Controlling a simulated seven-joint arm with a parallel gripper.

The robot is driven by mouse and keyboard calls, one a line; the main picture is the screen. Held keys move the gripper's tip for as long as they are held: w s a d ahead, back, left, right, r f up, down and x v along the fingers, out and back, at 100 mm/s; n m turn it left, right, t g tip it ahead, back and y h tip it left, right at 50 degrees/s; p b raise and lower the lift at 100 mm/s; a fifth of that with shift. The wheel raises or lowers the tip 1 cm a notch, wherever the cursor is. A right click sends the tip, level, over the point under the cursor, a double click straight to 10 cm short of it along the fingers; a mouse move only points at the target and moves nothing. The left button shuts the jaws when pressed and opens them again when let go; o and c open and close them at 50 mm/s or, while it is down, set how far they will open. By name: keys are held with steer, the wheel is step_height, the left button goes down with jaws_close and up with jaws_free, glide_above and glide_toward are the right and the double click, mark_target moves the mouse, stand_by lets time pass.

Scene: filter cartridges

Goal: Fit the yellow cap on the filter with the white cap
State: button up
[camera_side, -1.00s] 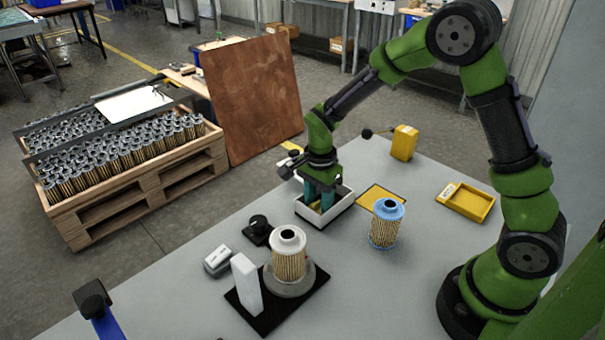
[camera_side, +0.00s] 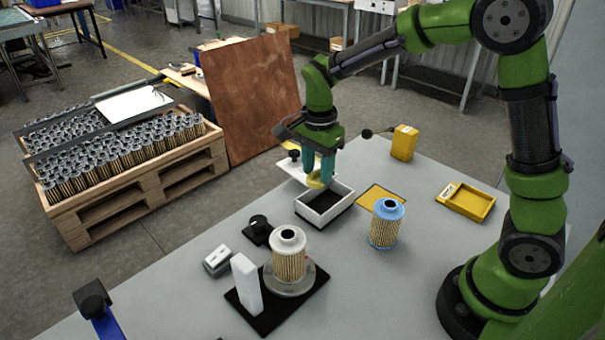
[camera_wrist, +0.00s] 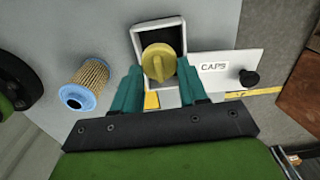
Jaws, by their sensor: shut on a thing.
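My gripper (camera_side: 320,177) is shut on the yellow cap (camera_side: 318,181) and holds it above the white tray (camera_side: 338,217), whose dark inside looks empty. In the wrist view the round yellow cap (camera_wrist: 158,63) sits between the teal fingertips, over the tray (camera_wrist: 137,42). The filter with the white cap (camera_side: 289,258) stands upright on a grey round base on a black plate, nearer the camera. A filter with a blue cap (camera_side: 387,223) stands upright on the table to the right of the tray; it also shows in the wrist view (camera_wrist: 86,84).
A white block (camera_side: 246,284) stands on the black plate (camera_side: 266,318) beside the white-capped filter. A black knob (camera_side: 259,229) and a small grey device (camera_side: 217,261) lie left of it. A yellow box (camera_side: 404,143) and a yellow tray (camera_side: 466,202) are at the right.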

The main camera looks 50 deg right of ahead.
steer(key=s+a+r+n, duration=0.2)
steer(key=a+r, duration=0.1)
steer(key=a, duration=0.6)
step_height(320, 180, up, 4)
steer(key=n, duration=0.1)
glide_above(289, 232)
steer(key=shift+w+a, duration=0.15)
steer(key=shift+w, duration=0.2)
steer(key=shift+s, duration=0.35)
steer(key=shift+f, duration=1.8)
steer(key=shift+f, duration=0.65)
steer(key=o, duration=1.3)
